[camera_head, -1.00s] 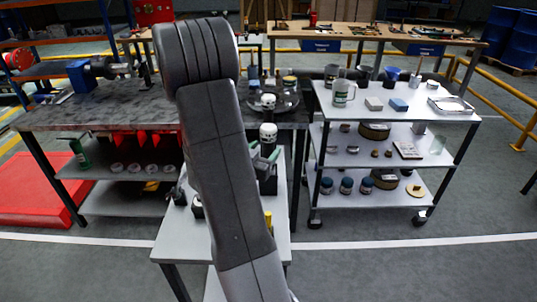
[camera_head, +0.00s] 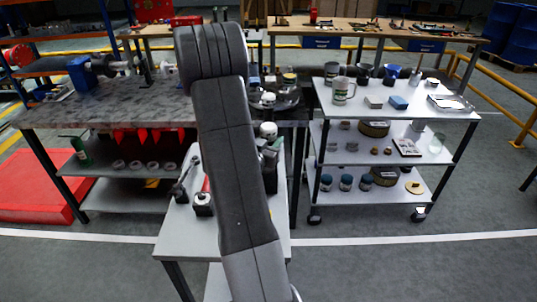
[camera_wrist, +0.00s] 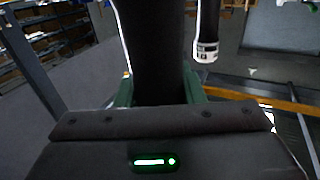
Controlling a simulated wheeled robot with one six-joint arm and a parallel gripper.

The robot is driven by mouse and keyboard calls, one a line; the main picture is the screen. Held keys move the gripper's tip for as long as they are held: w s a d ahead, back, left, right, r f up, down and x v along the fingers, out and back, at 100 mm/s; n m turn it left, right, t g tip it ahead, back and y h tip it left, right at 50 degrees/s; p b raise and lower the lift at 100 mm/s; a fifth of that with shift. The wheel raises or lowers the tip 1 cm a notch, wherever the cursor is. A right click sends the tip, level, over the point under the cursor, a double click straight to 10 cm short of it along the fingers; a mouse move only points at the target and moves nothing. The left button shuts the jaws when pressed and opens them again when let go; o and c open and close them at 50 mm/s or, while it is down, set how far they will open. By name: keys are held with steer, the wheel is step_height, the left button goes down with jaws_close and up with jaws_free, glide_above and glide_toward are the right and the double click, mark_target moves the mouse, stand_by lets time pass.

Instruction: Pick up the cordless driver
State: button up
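In the wrist view, my gripper (camera_wrist: 161,92) has a green finger on each side of a thick dark body, which I take to be the cordless driver (camera_wrist: 158,50). The fingers appear to press against its sides. The driver rises from near the palm past the top of the picture, so its far end is out of view. My arm covers much of that area, and a dark shape below the green part is only partly visible.
A dark workbench (camera_head: 100,108) is behind on the left. A white three-tier cart (camera_head: 400,112) with mugs and boxes is on the right.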

jaws_close()
steer(key=shift+r, duration=0.15)
step_height(320, 180, up, 18)
steer(key=p, duration=0.1)
steer(key=shift+p, duration=0.35)
stand_by(0.4)
